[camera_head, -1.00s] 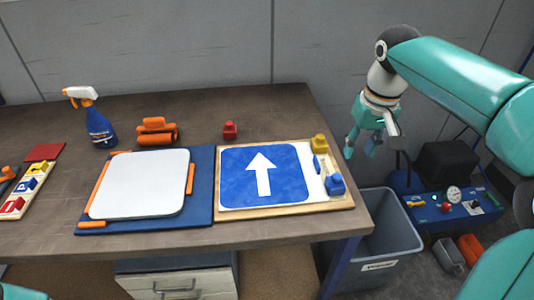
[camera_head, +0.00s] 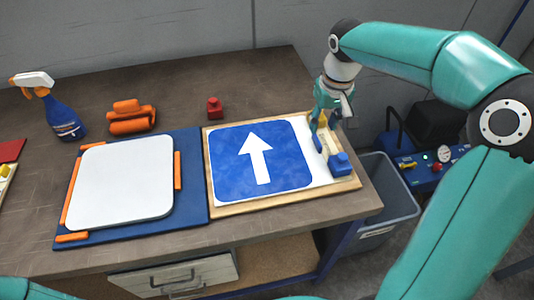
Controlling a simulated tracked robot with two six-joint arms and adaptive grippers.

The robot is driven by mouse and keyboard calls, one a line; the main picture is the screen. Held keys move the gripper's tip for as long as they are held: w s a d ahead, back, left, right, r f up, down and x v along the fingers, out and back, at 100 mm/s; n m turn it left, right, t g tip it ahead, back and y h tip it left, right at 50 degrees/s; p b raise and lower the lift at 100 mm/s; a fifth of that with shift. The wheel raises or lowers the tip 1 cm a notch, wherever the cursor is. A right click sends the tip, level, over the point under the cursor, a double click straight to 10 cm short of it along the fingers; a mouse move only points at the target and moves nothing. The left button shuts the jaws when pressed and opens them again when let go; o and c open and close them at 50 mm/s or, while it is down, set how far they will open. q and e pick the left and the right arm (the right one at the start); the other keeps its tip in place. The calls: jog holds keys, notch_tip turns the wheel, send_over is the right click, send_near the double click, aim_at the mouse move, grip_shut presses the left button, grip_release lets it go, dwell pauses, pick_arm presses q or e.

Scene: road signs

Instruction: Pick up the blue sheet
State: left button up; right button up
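The blue sheet (camera_head: 222,166) with a white upward arrow lies flat on a white backing (camera_head: 318,178) on a light wooden board (camera_head: 245,208), right of the table's middle. My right gripper (camera_head: 326,123) is above the board's far right corner, close to a yellow block (camera_head: 322,119) that it partly hides. Its fingers point down, and their gap is too small and covered to judge. It is apart from the blue sheet. My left gripper does not show.
A blue block (camera_head: 340,164) sits on the board's right side. Left of it is a blue board (camera_head: 193,190) with a white plate (camera_head: 120,180) and orange strips. A grey bin (camera_head: 385,190) is at right.

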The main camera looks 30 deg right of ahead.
aim_at(318, 139)
notch_tip(318, 139, down, 2)
jog(key=shift+f, duration=0.2)
jog(key=shift+w+d+f+p, duration=0.1)
jog(key=shift+w+f, duration=0.1)
jog(key=shift+f, duration=0.65)
jog(key=shift+w+d+f+p, duration=0.1)
jog(key=shift+w+f, duration=0.15)
jog(key=shift+f, duration=0.55)
jog(key=shift+w+d+f+p, duration=0.1)
jog(key=shift+w+f, duration=0.1)
jog(key=shift+f, duration=0.65)
grip_shut()
